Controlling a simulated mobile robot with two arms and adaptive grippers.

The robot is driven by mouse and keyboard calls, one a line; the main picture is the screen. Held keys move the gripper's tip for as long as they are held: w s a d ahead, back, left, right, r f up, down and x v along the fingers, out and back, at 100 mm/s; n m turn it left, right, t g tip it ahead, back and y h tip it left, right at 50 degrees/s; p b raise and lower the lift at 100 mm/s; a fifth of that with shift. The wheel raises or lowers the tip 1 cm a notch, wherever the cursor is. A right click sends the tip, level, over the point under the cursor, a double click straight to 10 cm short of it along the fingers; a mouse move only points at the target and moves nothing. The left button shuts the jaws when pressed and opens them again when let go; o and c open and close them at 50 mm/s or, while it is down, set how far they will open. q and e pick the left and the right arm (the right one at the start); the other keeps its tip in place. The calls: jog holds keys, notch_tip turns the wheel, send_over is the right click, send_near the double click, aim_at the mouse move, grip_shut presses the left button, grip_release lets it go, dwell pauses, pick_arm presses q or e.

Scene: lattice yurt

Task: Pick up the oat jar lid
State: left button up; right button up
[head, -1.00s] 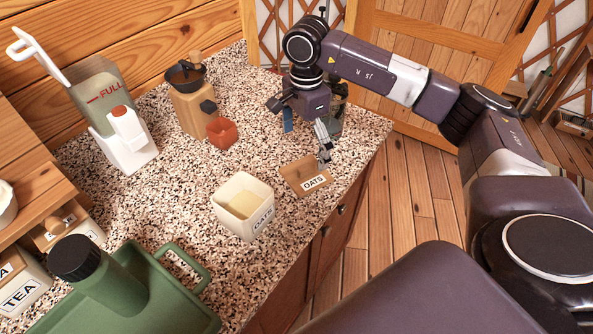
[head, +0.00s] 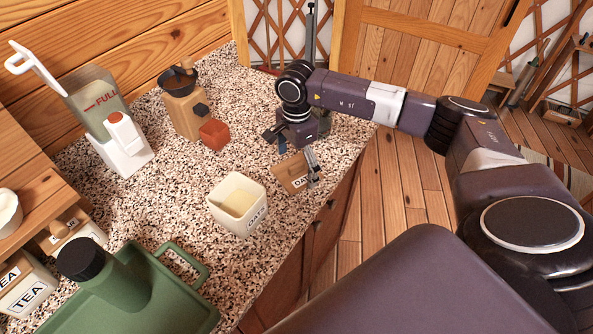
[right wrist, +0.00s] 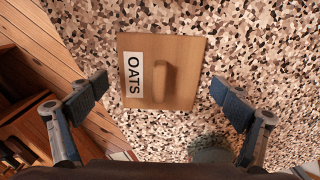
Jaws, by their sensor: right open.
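The oat jar lid (head: 292,173) is a square wooden plate with a white OATS label and a raised wooden grip. It lies on the speckled counter near its right edge. In the right wrist view the lid (right wrist: 185,75) is between and ahead of the open fingers, its grip near the middle. My right gripper (head: 296,150) is open and empty, just above and behind the lid, partly covering it; its fingers also show in the right wrist view (right wrist: 163,103). The open white oat jar (head: 238,204) stands left of the lid, pale contents inside. My left gripper is not in view.
The counter edge drops to the floor at right.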

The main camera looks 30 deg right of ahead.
jog(key=shift+s, duration=0.2)
jog(key=c, duration=2)
jog(key=shift+c, duration=1.6)
